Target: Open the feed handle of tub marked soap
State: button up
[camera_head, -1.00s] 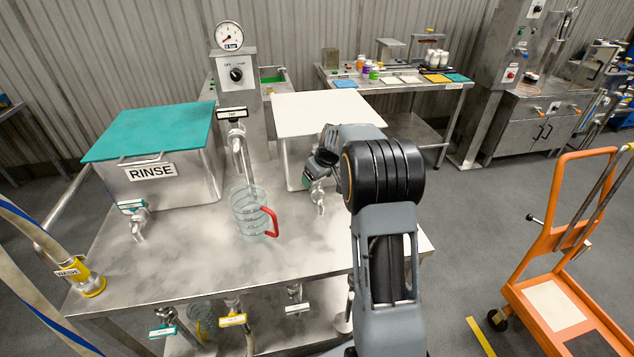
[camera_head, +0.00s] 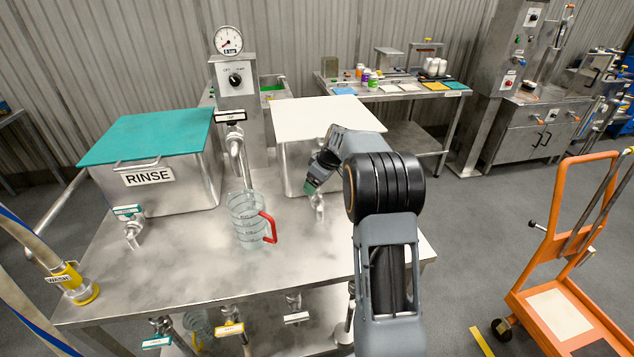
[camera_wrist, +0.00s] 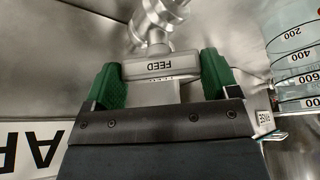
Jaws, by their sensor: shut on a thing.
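The soap tub (camera_head: 290,160) is a steel box with a white lid (camera_head: 325,118), standing behind my arm at the right of the steel table. Part of its upside-down label (camera_wrist: 35,148) shows at the left in the wrist view. Its tap carries a pale feed handle (camera_wrist: 160,67) marked FEED. My gripper (camera_wrist: 162,80) has its green fingertips on either side of this handle, shut on its two ends. In the head view my gripper (camera_head: 311,186) is at the tub's front above the tap spout (camera_head: 319,212); the handle is hidden there.
A clear measuring jug (camera_head: 248,222) with a red handle stands left of my gripper. The RINSE tub (camera_head: 160,188) with a teal lid is farther left. A tap column with a gauge (camera_head: 228,40) stands between. An orange cart (camera_head: 560,235) is at the right.

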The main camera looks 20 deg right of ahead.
jog(key=o, duration=0.8)
jog(key=shift+s+d+r, duration=0.15)
jog(key=shift+r, duration=0.35)
jog(key=s+d+b, duration=0.1)
jog(key=s+d, duration=0.5)
jog(key=s, duration=0.4)
jog(key=shift+d+b, duration=0.3)
jog(key=shift+c, duration=0.3)
